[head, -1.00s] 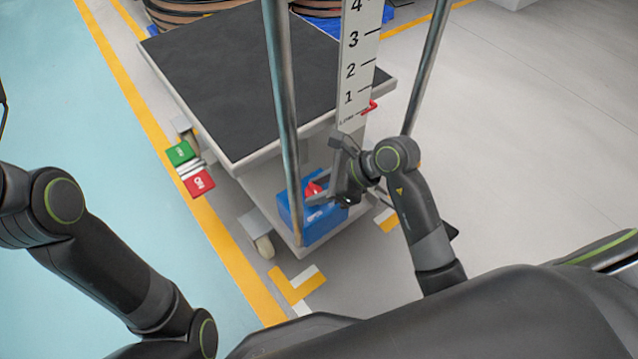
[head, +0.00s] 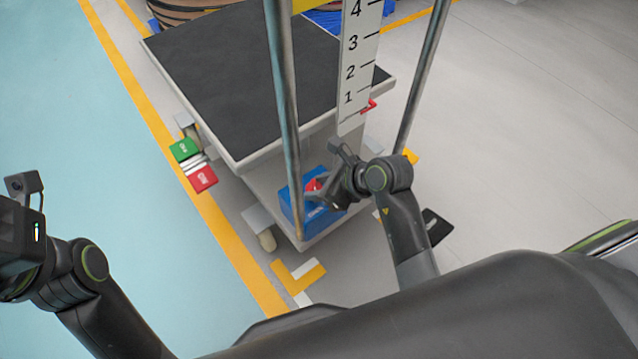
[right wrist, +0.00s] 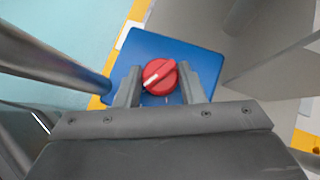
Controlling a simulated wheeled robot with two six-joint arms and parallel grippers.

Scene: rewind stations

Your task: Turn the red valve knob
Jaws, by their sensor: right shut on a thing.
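The red valve knob (right wrist: 159,77) sits on top of a blue box (right wrist: 190,48) and has a white pointer line across it. In the right wrist view the line points to the lower left. My right gripper (right wrist: 158,87) has one finger on each side of the knob and is shut on it. In the head view the knob (head: 314,185) is partly hidden behind my right gripper (head: 322,190), and the blue box (head: 296,205) stands low on the cart. My left gripper (head: 22,225) is at the left edge; its fingers are not clear.
The cart (head: 240,158) has a dark top and metal poles (head: 284,120); one pole stands close to the left of my right gripper. A numbered white scale (head: 355,75) rises behind it. Open floor lies right.

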